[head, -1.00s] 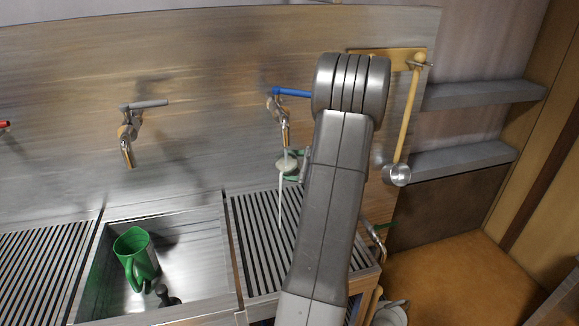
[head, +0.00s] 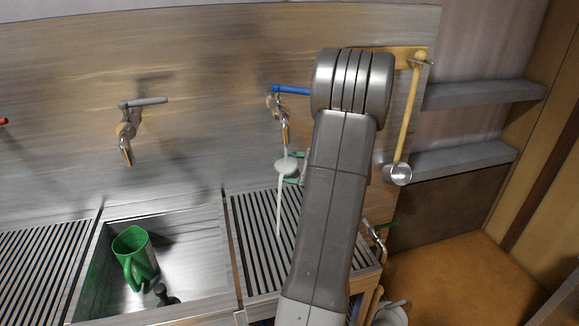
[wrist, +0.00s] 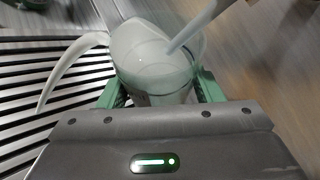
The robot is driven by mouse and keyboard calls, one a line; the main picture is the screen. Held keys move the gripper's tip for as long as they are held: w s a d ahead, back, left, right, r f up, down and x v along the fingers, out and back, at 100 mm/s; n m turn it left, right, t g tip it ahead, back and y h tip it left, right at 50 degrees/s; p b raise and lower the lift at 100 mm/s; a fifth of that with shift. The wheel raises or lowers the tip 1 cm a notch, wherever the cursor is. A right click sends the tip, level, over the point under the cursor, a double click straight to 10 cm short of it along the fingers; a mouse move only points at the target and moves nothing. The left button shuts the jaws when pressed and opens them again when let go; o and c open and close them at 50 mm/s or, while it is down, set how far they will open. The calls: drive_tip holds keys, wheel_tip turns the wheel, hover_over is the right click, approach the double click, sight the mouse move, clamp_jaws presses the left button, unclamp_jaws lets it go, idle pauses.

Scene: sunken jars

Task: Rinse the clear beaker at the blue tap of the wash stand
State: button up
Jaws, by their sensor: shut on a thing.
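The clear beaker (wrist: 155,72) is between the green fingers of my gripper (wrist: 162,92), which is shut on it. In the head view the beaker (head: 287,166) is small and sits just below the spout of the blue tap (head: 291,91), partly hidden by my arm. A whitish stream runs from the tap into the beaker. A wide stream pours over its rim on the left in the wrist view and falls toward the slatted drain. The beaker looks tilted and holds water.
The slatted drain (head: 263,240) lies below the beaker. To its left a sink basin (head: 205,270) holds a green mug (head: 135,255) and a dark stopper-like piece (head: 166,295). A grey-handled tap (head: 128,130) is above the basin. A ladle (head: 398,172) hangs right of my arm.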

sight(292, 175)
drive_tip(key=s+d+b, duration=0.1)
drive_tip(key=s+d, duration=0.1)
drive_tip(key=s, duration=0.4)
drive_tip(key=shift+s+d, duration=0.35)
drive_tip(key=shift+d, duration=0.05)
drive_tip(key=shift+b, duration=0.3)
drive_tip(key=shift+w+d+r+n+t+b, duration=0.1)
drive_tip(key=shift+w+r+n+t+b, duration=0.3)
drive_tip(key=shift+b, duration=1.05)
drive_tip(key=shift+r+n+t+b, duration=0.1)
drive_tip(key=shift+n+b, duration=0.5)
drive_tip(key=shift+b, duration=0.8)
drive_tip(key=shift+f+b, duration=0.1)
drive_tip(key=shift+b, duration=0.2)
